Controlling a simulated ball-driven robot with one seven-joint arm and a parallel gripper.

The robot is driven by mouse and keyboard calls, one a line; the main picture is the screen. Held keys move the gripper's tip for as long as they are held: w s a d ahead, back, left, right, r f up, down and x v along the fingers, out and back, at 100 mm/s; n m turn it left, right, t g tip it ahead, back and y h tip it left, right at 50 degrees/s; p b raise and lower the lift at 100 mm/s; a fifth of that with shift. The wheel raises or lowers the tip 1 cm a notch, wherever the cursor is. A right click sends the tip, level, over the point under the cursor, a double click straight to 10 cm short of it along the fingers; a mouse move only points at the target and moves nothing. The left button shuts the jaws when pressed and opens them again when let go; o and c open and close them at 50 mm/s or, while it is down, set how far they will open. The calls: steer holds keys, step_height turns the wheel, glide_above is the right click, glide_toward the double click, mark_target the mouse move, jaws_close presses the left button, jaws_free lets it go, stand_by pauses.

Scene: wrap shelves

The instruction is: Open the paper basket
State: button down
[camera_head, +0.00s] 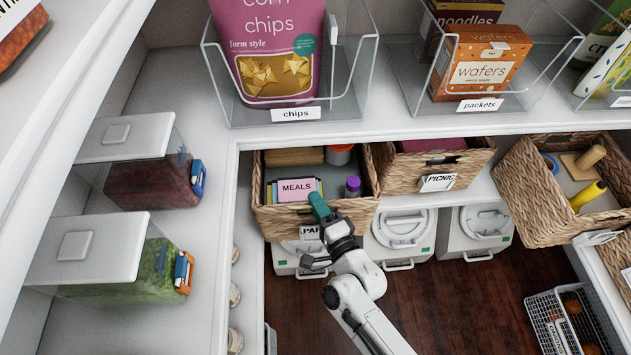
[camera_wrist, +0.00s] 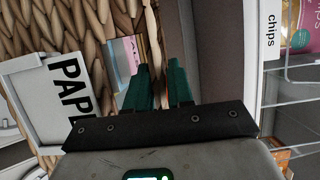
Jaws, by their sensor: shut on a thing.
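The paper basket (camera_head: 277,222) is a woven basket in the left shelf bay, with its open top visible in front of the upper shelf. Its white label, reading "PAP", is partly hidden by my arm in the head view and shows large in the wrist view (camera_wrist: 45,110). A pink "MEALS" card (camera_head: 297,189) and a purple-capped stick (camera_head: 353,186) are inside. My gripper (camera_head: 319,207) has green fingers and is shut on the basket's front rim. In the wrist view, the fingers (camera_wrist: 160,85) lie either side of the woven rim (camera_wrist: 152,35).
The picnic basket (camera_head: 400,172) is just to the right, and another woven basket (camera_head: 530,205) sits further right. White lidded bins (camera_head: 398,228) stand below. Clear bins (camera_head: 243,108) are on the shelf above. Open dark wooden floor (camera_head: 450,300) lies in front.

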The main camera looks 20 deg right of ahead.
steer(key=s+a+p, duration=0.1)
steer(key=s+a, duration=0.2)
steer(key=s, duration=0.7)
steer(key=shift+a, duration=0.15)
steer(key=shift+s+f, duration=0.1)
steer(key=c, duration=1.1)
jaws_free()
steer(key=s, duration=0.7)
steer(key=s+d, duration=0.1)
steer(key=s, duration=0.2)
steer(key=shift+s+b, duration=0.35)
steer(key=shift+b, duration=0.05)
